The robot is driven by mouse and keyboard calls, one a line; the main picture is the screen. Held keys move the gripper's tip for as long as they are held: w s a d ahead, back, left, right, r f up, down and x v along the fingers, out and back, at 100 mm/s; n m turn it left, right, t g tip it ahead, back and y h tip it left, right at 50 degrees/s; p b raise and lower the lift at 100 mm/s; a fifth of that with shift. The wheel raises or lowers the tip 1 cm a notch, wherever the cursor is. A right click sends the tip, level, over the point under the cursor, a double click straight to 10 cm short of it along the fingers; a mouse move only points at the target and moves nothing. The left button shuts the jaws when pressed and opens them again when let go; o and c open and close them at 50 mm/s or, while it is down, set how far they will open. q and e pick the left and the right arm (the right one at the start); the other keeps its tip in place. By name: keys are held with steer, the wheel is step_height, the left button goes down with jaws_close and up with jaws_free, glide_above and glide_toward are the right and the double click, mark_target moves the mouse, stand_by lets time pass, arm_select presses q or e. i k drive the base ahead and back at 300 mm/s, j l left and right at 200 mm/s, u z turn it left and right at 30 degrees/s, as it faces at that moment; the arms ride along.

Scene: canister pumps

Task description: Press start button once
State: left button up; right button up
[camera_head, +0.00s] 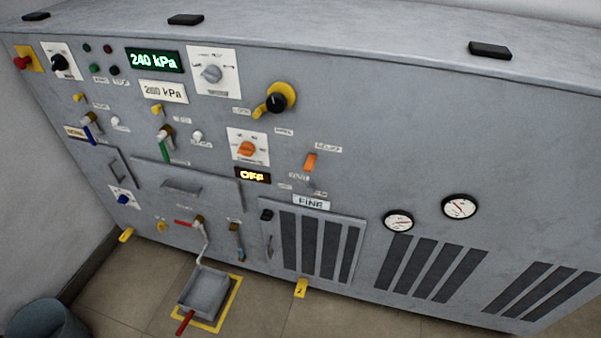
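A grey control cabinet (330,120) fills most of the head view. A group of small round buttons or lamps sits at its upper left. It includes a dark green one (87,48), a dark red one (108,50) and a black one (114,71). The small labels by them are too blurred to read, so I cannot tell which is the start button. A red knob on a yellow plate (22,62) is at the far left. A green display (154,60) reads 240 kPa. An orange display (253,175) reads OFF. Neither of my grippers is in view.
Rotary knobs (211,73), a yellow-and-black knob (280,98), levers and two gauges (459,206) cover the front. A grey tray (205,292) stands on the floor under a spout. A blue-grey bin (45,320) is at the lower left. Tiled floor lies in front.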

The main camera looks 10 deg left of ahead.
mark_target(93, 68)
steer(key=u, duration=1.6)
